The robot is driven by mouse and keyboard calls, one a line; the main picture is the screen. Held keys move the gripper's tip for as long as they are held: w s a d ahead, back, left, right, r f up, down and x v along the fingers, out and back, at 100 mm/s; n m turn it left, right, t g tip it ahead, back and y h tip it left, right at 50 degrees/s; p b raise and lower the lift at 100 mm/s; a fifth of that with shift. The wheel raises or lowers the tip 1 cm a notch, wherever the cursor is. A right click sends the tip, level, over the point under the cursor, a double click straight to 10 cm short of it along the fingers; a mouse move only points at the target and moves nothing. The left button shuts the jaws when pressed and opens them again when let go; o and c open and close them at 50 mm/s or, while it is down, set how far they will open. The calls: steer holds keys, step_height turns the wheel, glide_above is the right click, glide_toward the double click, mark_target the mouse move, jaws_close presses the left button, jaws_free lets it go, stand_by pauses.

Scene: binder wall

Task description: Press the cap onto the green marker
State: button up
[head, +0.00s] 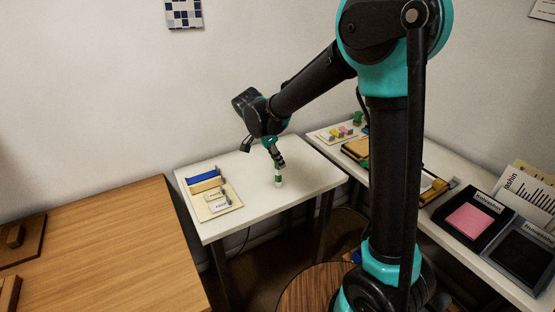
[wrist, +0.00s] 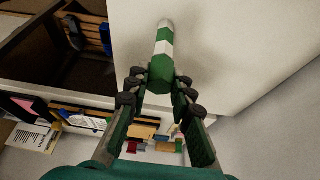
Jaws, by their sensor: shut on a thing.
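The green marker (head: 278,181) stands upright on the white table (head: 310,178) in the head view. In the wrist view the marker (wrist: 163,47) shows green and white bands and points away from me. My gripper (head: 277,163) is directly above it, pointing down. In the wrist view my gripper (wrist: 160,80) is shut on a dark green faceted piece, which looks like the cap (wrist: 160,70). The cap lines up with the marker's white band and appears to meet it. I cannot tell how far it is seated.
A beige tray (head: 230,208) with a blue item and labelled cards lies on the table's left side. A wooden desk (head: 110,240) stands at left. A white side table (head: 480,250) at right carries black trays, a pink pad (head: 469,219) and small blocks. Table space around the marker is clear.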

steer(key=shift+f, duration=0.25)
stand_by(0.4)
steer(key=o, duration=0.8)
steer(key=shift+c, duration=0.2)
steer(key=shift+r, duration=0.1)
steer(key=v, duration=1.1)
steer(key=s+d+f+n+y, duration=0.1)
steer(key=s+d+f+n, duration=0.15)
steer(key=d, duration=0.65)
steer(key=s+d+f+n+y, duration=0.1)
steer(key=s+d+f+n, duration=0.2)
steer(key=d, duration=0.5)
steer(key=s+d+f+n+t+y, duration=0.1)
steer(key=s+d+f+n+y, duration=0.1)
steer(key=s+d+f+n, duration=0.4)
steer(key=s+d+f, duration=0.4)
steer(key=s, duration=0.1)
steer(key=shift+s+d+t, duration=0.2)
steer(key=shift+d+t, duration=0.15)
steer(key=shift+t, duration=0.05)
